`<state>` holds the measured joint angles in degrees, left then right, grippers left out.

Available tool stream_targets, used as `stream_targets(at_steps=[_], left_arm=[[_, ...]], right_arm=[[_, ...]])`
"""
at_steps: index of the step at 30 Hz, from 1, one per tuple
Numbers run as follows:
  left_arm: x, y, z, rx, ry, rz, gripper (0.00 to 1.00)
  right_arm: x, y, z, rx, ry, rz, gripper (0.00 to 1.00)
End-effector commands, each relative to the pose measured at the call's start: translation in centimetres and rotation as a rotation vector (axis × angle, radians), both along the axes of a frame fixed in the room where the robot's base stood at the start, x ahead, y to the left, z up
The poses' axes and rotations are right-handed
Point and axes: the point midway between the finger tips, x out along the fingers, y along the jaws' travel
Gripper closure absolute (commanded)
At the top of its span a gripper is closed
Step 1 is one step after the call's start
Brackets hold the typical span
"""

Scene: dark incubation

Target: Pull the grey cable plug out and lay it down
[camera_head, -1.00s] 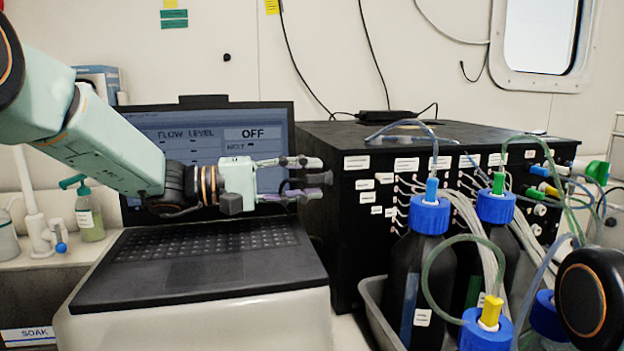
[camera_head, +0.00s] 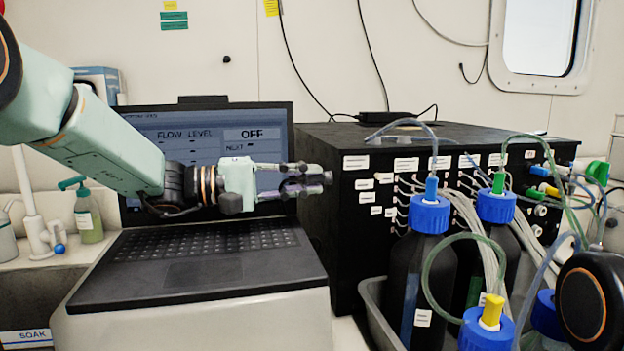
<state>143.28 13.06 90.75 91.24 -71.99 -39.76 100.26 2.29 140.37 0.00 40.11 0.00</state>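My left gripper (camera_head: 316,178) reaches in from the left, in front of the laptop screen, with its fingertips at the left front edge of the black box (camera_head: 325,225). Its fingers are close together, with a narrow dark gap between them. I cannot tell whether anything is held there. I cannot make out the grey cable plug; the fingers may hide it. My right gripper is not in view; only a dark round part of my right arm shows at the lower right.
An open laptop (camera_head: 200,262) stands below my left arm, its screen reading OFF. Capped bottles (camera_head: 428,265) with tubes crowd a grey tray (camera_head: 374,315) in front of the box. Thin lines run into the box's front. A soap bottle (camera_head: 88,217) stands at the left.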

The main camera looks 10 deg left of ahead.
Motion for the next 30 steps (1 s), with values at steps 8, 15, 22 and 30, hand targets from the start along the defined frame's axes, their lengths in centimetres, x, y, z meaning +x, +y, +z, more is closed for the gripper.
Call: stream_targets(at_steps=[8,15,22,30], left_arm=[[-0.01,0.00,-0.02,0.000,0.000,0.000,1.00],[-0.01,0.00,-0.05,0.001,0.001,0.000,1.00],[-0.04,0.08,-0.05,0.001,0.001,0.000,1.00],[-0.36,0.97,-0.01,0.000,0.001,0.001,1.00]], right_arm=[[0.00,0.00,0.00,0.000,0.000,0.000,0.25],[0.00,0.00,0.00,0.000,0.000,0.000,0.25],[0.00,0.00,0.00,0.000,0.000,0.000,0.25],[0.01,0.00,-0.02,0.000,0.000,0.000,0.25]])
